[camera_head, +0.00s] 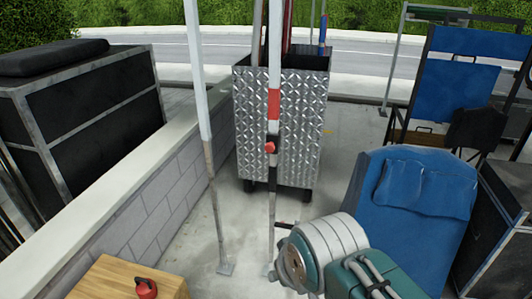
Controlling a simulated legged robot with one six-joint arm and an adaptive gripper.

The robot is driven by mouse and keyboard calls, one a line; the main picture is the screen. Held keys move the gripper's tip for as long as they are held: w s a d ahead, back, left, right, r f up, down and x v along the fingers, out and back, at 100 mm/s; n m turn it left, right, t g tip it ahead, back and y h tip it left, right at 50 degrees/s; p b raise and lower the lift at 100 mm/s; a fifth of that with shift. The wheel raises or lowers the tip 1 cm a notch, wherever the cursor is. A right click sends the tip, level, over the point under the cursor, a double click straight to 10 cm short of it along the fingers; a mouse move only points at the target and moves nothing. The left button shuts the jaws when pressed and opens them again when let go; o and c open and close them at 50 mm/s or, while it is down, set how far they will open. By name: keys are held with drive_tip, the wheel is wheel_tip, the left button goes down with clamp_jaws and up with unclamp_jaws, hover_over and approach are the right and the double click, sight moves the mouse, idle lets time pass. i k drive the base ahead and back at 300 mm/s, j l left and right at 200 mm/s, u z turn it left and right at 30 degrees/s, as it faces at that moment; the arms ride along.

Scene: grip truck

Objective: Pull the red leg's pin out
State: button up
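The leg with a red band (274,104) is a slim, pale upright pole in the middle of the view, in front of a metal cart. Below the band is a black collar with a red knob (270,147), which looks like the pin's head. The knob sits against the leg. My arm reaches in from the lower right, and its pale round wrist is just right of the leg's lower part. A small dark piece (286,225), perhaps a tip of my gripper, shows beside the leg, below the knob. The rest of the gripper is hidden by the wrist.
A second pale leg (204,110) stands to the left. The diamond-plate cart (306,115) is behind. A wooden box (105,276) with a red-and-black object (146,288) is at lower left. A blue chair (412,225) is at right, a low block wall (150,200) at left.

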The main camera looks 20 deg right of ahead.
sight(269, 147)
drive_tip(key=i+z, duration=0.2)
drive_tip(key=z, duration=0.15)
drive_tip(key=i+j+z, duration=0.1)
drive_tip(key=i+z, duration=0.15)
drive_tip(key=z, duration=0.15)
drive_tip(key=i+j+z, duration=0.1)
drive_tip(key=z, duration=0.25)
drive_tip(key=i+j, duration=0.05)
drive_tip(key=i, duration=0.05)
